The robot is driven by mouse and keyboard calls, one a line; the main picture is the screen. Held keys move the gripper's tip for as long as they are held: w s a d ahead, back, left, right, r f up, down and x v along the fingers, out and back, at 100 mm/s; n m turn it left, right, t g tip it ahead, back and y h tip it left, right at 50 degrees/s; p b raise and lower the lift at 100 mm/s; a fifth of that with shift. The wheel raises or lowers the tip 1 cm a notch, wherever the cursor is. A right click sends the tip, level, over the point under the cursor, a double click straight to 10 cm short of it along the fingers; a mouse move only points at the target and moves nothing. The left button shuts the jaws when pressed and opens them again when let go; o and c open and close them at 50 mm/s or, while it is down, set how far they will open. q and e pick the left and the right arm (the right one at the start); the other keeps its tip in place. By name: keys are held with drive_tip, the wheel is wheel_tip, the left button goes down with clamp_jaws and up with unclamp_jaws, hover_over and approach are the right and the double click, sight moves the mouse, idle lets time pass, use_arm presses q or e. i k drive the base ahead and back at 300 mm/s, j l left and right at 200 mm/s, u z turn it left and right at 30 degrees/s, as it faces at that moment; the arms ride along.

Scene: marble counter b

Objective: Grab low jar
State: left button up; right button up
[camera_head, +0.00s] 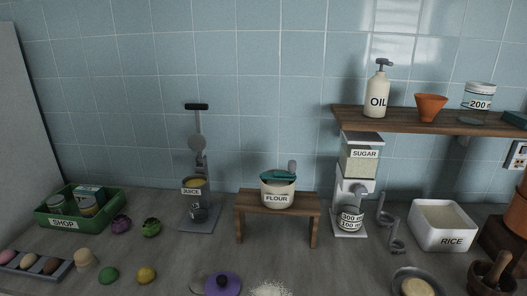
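A small clear jar (351,219) with a white measuring label stands low on the counter, under the spout of the sugar dispenser (361,160). A second glass jar (478,103), marked 200, with a pale lid, stands higher up on the wooden wall shelf (420,120). I cannot tell for certain which one the task calls the low jar. Neither of my grippers is in this view.
A white rice bin (443,228) and grey curled holders (390,225) stand right of the dispenser. A wooden stand (277,200) with a flour pot (277,194) is to its left. A green crate (80,212) sits far left. Counter between crate and stand is partly clear.

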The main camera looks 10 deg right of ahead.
sight(350, 215)
drive_tip(key=k+l, duration=0.7)
drive_tip(key=l+u, duration=0.05)
drive_tip(key=l, duration=0.1)
